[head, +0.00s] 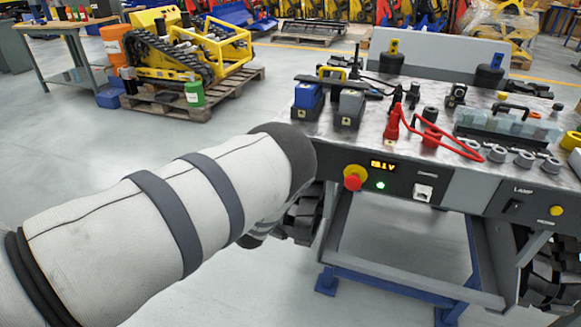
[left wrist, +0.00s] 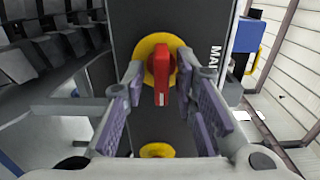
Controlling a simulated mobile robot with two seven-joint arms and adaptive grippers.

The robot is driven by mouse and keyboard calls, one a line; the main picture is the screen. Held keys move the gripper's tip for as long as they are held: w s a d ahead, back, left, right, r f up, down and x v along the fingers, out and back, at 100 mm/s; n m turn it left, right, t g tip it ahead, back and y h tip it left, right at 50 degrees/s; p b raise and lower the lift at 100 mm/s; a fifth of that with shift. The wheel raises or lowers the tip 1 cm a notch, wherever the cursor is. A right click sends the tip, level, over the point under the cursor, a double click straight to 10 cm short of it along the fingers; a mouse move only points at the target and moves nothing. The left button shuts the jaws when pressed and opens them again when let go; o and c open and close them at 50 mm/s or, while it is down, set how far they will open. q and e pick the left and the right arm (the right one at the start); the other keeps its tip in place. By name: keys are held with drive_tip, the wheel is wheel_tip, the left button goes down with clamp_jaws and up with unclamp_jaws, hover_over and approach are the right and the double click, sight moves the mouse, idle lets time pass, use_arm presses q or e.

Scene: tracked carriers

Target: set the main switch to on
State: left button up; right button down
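In the left wrist view the main switch is a red handle (left wrist: 161,84) on a round yellow plate (left wrist: 150,43), on a dark panel. The handle stands upright in that picture. Beside it are sideways white letters, partly cut off, starting "MAI". My left gripper (left wrist: 160,74) is open, with one purple-padded finger on each side of the handle. Gaps show between the fingers and the handle; contact cannot be made out. In the head view my left arm hides the switch and my left gripper. My right gripper is in neither view.
The workbench (head: 455,178) carries a red stop button (head: 354,178), a lit display (head: 383,166), a green light (head: 381,185) and a lamp switch (head: 514,207). Cables, blocks and a clear-lidded case crowd its top. A second yellow round part (left wrist: 157,150) shows low between the fingers.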

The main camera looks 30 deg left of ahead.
use_arm(q)
drive_tip(key=v, duration=1.2)
drive_tip(key=shift+s+f, duration=0.1)
